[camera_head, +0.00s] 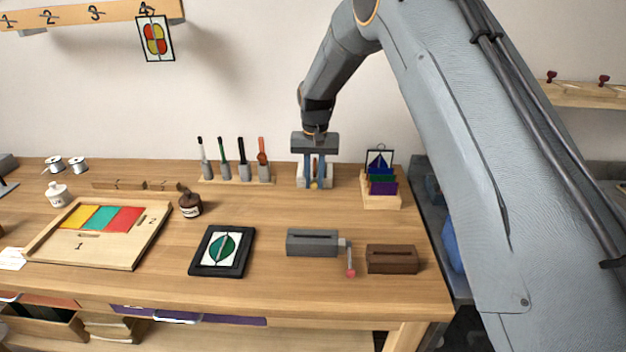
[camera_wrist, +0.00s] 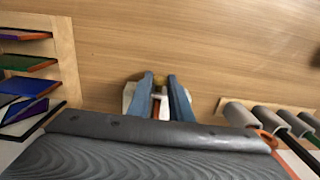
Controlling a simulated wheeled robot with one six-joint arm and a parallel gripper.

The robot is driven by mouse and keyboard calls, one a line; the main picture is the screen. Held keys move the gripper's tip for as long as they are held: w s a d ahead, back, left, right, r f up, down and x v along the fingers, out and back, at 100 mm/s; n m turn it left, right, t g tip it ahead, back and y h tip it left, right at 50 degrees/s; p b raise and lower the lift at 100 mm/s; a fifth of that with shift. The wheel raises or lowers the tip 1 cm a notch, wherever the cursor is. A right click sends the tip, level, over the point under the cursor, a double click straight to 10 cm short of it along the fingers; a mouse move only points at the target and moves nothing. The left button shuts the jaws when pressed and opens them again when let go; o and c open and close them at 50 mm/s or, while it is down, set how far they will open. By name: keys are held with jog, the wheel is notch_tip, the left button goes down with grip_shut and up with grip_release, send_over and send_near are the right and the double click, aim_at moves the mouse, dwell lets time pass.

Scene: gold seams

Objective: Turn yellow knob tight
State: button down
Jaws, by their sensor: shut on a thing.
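A small yellow knob (camera_head: 314,184) sits low at the front of a pale grey block (camera_head: 301,182) near the back of the bench. My gripper (camera_head: 315,186) points down over this block, with its two blue fingers on either side of the knob. In the wrist view the knob (camera_wrist: 160,80) shows as a dull yellow round end between the fingertips of my gripper (camera_wrist: 157,82). The fingers are shut on it. The fingers hide much of the block, and how tight the knob is cannot be seen.
Tools in grey holders (camera_head: 240,172) stand left of the block. A wooden rack with coloured panes (camera_head: 382,200) stands to its right. A grey box with a red-handled crank (camera_head: 312,243), a brown box (camera_head: 391,260) and a black-framed picture (camera_head: 197,268) lie in front. Bench between is clear.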

jog(key=shift+y, duration=0.3)
jog(key=shift+d+f+y+b, duration=0.1)
jog(key=shift+d+y+b, duration=0.25)
jog(key=shift+y+b, duration=0.65)
jog(key=y+b, duration=0.2)
jog(key=y, duration=0.1)
jog(key=shift+d+f+b, duration=0.15)
jog(key=shift+d+b, duration=0.1)
jog(key=shift+b, duration=0.15)
jog(key=shift+y, duration=0.3)
jog(key=c, duration=1.6)
grip_release()
jog(key=shift+p+v, duration=1.6)
jog(key=shift+v, duration=2.5)
jog(key=shift+s, duration=0.1)
